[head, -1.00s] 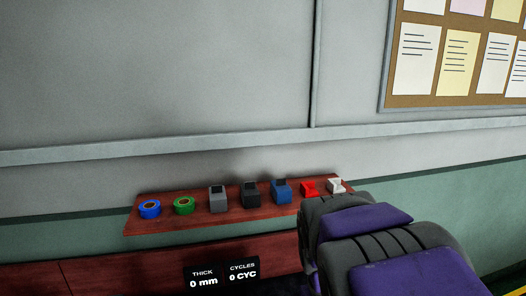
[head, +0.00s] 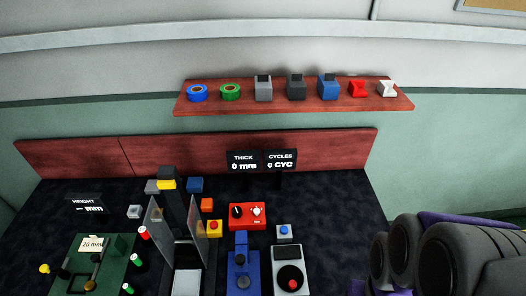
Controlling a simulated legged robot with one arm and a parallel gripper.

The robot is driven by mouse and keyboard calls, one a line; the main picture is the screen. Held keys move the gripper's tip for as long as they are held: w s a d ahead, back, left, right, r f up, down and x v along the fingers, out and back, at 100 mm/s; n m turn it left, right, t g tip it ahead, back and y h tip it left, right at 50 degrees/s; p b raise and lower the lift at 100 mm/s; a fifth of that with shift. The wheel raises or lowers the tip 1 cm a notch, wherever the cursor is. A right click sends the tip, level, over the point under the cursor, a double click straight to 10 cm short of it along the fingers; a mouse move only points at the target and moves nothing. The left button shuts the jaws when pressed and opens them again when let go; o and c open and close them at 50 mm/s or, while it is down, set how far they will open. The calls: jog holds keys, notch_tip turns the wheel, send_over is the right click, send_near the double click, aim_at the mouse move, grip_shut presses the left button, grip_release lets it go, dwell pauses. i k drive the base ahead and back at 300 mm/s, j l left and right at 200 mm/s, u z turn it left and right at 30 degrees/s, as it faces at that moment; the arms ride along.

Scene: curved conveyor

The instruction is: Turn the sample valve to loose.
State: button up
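No part is clearly labelled as the sample valve, and I cannot tell which control it is. Candidates on the dark bench (head: 75,205) include a red box (head: 247,216) with a black knob and a white knob, and a grey unit (head: 290,268) with a red round knob. A blue device (head: 242,265) stands between the grey unit and a press-like stand (head: 187,282) with clear side panels. My dark grey and purple arm links show at the lower right. My gripper is not in view.
A green board (head: 110,245) with a "20 mm" note and several coloured knobs lies at the left. Displays read thickness 0 mm (head: 243,161) and cycles 0 CYC (head: 281,161). A red-brown shelf (head: 300,104) with tape rolls and small blocks hangs behind the bench.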

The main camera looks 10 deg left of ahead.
aim_at(237, 211)
jog(key=u, duration=1.6)
